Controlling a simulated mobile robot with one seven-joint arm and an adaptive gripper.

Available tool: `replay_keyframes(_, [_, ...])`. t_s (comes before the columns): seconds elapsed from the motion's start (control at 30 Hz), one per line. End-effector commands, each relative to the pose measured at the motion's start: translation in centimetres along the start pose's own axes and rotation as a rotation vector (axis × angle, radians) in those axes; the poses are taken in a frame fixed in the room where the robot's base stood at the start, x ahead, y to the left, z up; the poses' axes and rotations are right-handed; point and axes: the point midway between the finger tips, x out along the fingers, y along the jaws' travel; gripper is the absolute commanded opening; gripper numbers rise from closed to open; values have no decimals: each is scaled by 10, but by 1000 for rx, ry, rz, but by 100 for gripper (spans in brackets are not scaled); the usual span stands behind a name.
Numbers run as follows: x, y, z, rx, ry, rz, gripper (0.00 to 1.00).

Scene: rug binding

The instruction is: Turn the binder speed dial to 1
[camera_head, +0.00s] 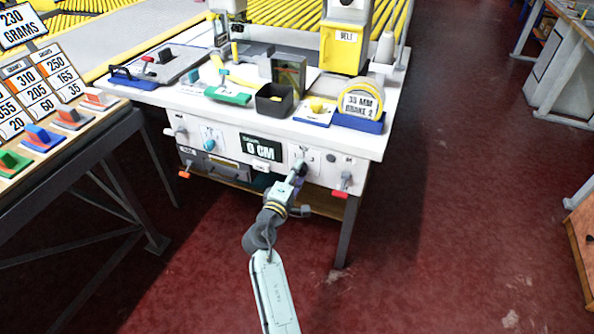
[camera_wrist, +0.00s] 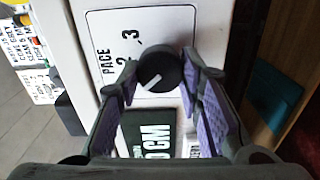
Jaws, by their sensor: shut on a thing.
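The dial (camera_wrist: 165,69) is a round black knob with a white pointer line, on a white panel marked PACE in the wrist view. The numbers 2 and 3 show beside it; a 1 is not readable there. The pointer line slants toward the lower left of the wrist view. My gripper (camera_wrist: 159,62) has its purple-padded fingers on either side of the dial, shut on it. In the head view my gripper (camera_head: 299,168) reaches the bench's front panel and mostly hides the dial.
A dark display (camera_head: 261,148) reading 0 CM sits left of the dial. A red-handled lever (camera_head: 341,188) is close on the right. Another knob (camera_head: 210,144) is farther left. The bench top (camera_head: 352,142) holds a black bin (camera_head: 274,101) and several fixtures. Red floor is open to the right.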

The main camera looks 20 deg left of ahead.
Motion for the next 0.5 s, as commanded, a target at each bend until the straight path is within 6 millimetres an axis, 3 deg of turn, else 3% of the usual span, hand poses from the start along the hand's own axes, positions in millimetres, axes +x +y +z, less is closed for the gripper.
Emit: replay_keyframes(0.5, [0, -2, 0, -68, 0, -2, 5])
